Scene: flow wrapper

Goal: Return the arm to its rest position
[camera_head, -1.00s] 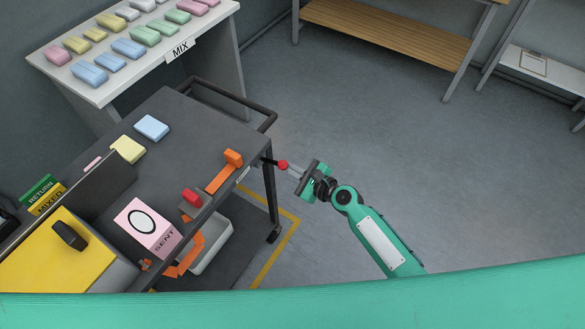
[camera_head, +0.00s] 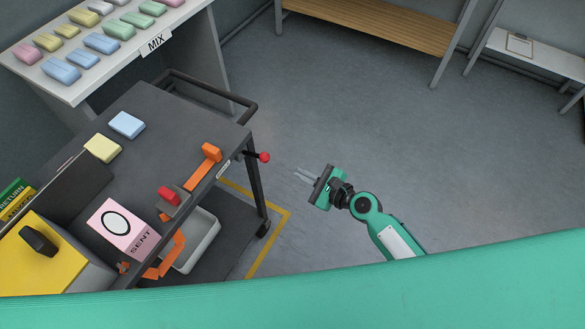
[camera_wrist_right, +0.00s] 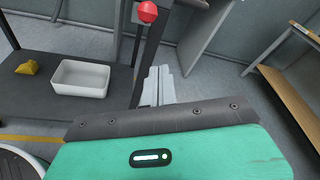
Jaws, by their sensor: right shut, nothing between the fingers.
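My right gripper (camera_head: 305,175) is over the open floor to the right of the dark cart, its two grey fingers together and empty. A gap separates the fingers from the red ball-ended lever (camera_head: 264,157) on the cart's edge. In the right wrist view the closed fingers (camera_wrist_right: 158,85) point away over the floor near a cart leg, with the red knob (camera_wrist_right: 148,12) above them. My left gripper does not show in either view.
The dark cart (camera_head: 160,102) carries a blue block, a yellow block, a pink SENT box (camera_head: 120,229) and orange parts. A white bin (camera_head: 195,240) sits below. The MIX table (camera_head: 75,93) holds several coloured blocks. Floor (camera_head: 370,130) to the right is clear.

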